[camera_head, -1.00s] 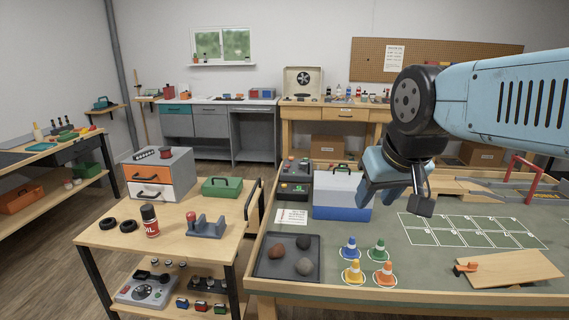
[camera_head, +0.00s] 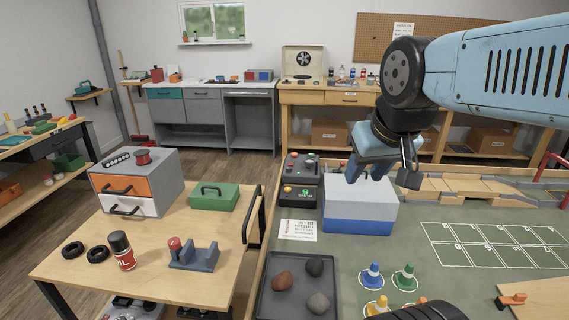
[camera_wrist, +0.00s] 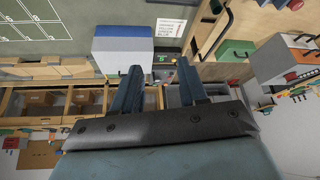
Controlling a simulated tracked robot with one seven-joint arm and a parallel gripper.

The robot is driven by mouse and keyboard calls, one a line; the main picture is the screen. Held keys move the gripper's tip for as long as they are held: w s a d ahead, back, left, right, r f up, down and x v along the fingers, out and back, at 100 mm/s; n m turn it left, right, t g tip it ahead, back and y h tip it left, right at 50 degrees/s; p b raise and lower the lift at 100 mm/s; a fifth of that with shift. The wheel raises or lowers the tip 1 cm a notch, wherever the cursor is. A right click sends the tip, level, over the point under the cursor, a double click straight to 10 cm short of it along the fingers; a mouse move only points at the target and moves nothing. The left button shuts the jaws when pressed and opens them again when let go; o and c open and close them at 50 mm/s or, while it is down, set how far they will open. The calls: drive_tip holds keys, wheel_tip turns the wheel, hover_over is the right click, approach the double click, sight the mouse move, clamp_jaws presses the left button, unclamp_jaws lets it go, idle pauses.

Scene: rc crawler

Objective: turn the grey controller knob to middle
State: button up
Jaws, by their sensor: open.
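The wooden cart (camera_head: 80,262) carries a drawer unit (camera_head: 165,183), a green toolbox (camera_head: 212,199) and a red can (camera_head: 121,252). The workbench holds a white and blue box (camera_head: 358,212), dark button boxes (camera_head: 300,182), a stone tray (camera_head: 262,293) and cones (camera_head: 405,276). Floor (camera_head: 225,165) shows behind the cart.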

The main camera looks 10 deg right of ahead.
drive_tip(key=shift+a, duration=0.2)
drive_tip(key=shift+o, duration=1.1)
drive_tip(key=shift+w+r, duration=0.1)
drive_tip(key=shift+w, duration=0.1)
drive_tip(key=w+r, duration=0.2)
drive_tip(key=w, duration=0.2)
drive_tip(key=shift+w+d+r, duration=0.1)
drive_tip(key=shift+d+r, duration=0.3)
drive_tip(key=w+a+r+n+g, duration=0.1)
drive_tip(key=w+r, duration=0.3)
drive_tip(key=w, duration=0.7)
drive_tip(key=n+g, duration=0.2)
drive_tip(key=g, duration=0.3)
hover_over(289, 170)
drive_tip(key=w, duration=0.2)
wheel_tip(289, 170, down, 26)
wheel_tip(289, 170, down, 14)
drive_tip(key=shift+s+d+r, duration=0.1)
drive_tip(key=shift+s+d, duration=0.05)
